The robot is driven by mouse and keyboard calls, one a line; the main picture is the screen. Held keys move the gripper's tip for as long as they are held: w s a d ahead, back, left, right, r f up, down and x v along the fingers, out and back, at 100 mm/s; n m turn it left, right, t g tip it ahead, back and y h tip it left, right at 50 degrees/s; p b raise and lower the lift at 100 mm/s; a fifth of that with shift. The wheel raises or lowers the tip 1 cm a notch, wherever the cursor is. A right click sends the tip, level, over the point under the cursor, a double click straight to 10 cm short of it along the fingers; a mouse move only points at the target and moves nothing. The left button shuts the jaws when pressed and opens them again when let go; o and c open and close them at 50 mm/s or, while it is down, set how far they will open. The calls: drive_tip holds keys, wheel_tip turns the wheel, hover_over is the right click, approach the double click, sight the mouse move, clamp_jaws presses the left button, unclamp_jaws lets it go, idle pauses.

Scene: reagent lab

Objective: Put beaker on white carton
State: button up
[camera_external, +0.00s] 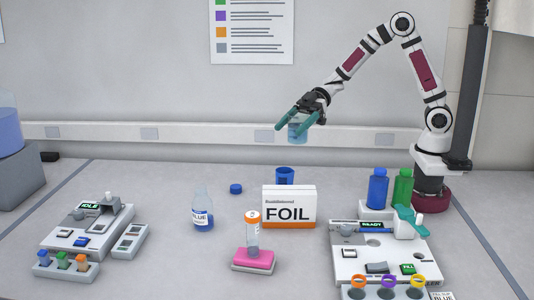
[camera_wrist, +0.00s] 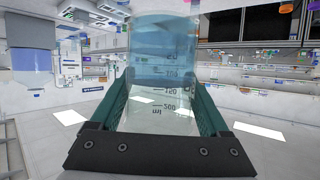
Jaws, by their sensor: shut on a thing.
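My gripper (camera_external: 297,123) is raised high above the bench in the external view. It is shut on a clear beaker (camera_external: 298,133) with blue liquid. In the wrist view the beaker (camera_wrist: 162,75) fills the middle between the two green fingers, and its printed scale appears upside down. The white carton (camera_external: 289,205), marked FOIL with an orange band, stands on the bench below the gripper. The beaker is well above the carton and apart from it. The carton is not clearly seen in the wrist view.
A blue cup (camera_external: 285,176) stands behind the carton. Blue (camera_external: 378,188) and green (camera_external: 403,188) bottles and a white device (camera_external: 384,255) are at right.

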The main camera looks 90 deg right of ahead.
drive_tip(key=a+f, duration=0.2)
drive_tip(key=a, duration=0.1)
drive_tip(key=w+a+f, duration=0.1)
drive_tip(key=a+f, duration=0.1)
drive_tip(key=a, duration=0.1)
drive_tip(key=a+f, duration=0.2)
drive_tip(key=a, duration=0.2)
drive_tip(key=shift+w+f, duration=0.2)
drive_tip(key=shift+w, duration=0.2)
drive_tip(key=shift+f, duration=1.9)
drive_tip(key=o, duration=1.4)
drive_tip(key=shift+f, duration=0.15)
drive_tip(key=shift+o, duration=0.2)
